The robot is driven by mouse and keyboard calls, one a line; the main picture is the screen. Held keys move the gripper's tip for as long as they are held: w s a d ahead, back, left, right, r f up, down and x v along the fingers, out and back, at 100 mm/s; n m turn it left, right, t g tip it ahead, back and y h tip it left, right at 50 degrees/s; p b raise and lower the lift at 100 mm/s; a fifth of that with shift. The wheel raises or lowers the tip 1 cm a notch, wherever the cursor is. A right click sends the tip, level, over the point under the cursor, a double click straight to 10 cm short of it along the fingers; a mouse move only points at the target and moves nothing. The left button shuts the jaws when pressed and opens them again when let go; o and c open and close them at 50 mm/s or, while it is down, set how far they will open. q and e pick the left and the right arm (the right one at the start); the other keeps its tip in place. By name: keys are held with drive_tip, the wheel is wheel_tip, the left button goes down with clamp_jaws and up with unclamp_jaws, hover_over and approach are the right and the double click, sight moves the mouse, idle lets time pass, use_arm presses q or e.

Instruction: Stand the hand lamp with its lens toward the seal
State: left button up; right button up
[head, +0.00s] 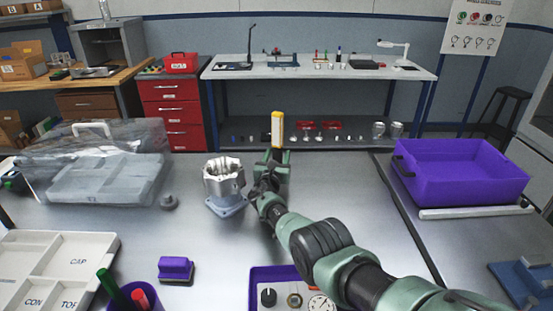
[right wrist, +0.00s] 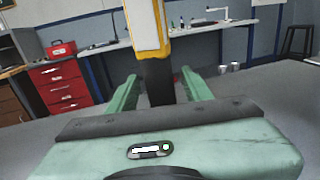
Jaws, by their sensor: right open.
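The hand lamp (head: 277,128) stands upright on the bench, yellow with a pale front panel and a dark lower part. The pale panel faces toward me in the head view. My right gripper (head: 272,172) is at the lamp's lower part. In the right wrist view, the lamp (right wrist: 147,30) rises between the two green fingers (right wrist: 160,88), which stand apart with a gap on each side. A silver machined housing (head: 224,186) stands just left of the gripper. I cannot make out the seal for certain. My left gripper is not in view.
A clear-lidded case (head: 95,165) stands at the left, with a small grey knob-like part (head: 169,202) beside it. A purple block (head: 175,268), a white divided tray (head: 95,245) and a purple-rimmed tray (head: 262,272) lie nearer. A purple bin (head: 460,180) is at right.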

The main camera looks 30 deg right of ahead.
sight(277, 155)
drive_tip(key=shift+r+p, duration=0.3)
drive_tip(key=p+v, duration=0.5)
drive_tip(key=p, duration=0.1)
drive_tip(key=shift+s+a+r+p, duration=0.15)
drive_tip(key=shift+p, duration=0.25)
drive_tip(key=v, duration=0.1)
drive_tip(key=p+v, duration=0.1)
drive_tip(key=v, duration=0.1)
drive_tip(key=p+v, duration=0.1)
drive_tip(key=v, duration=0.1)
drive_tip(key=shift+s+f, duration=0.15)
drive_tip(key=shift+f, duration=0.1)
drive_tip(key=shift+s+a+p, duration=0.3)
drive_tip(key=shift+s+a, duration=0.15)
drive_tip(key=shift+s, duration=0.05)
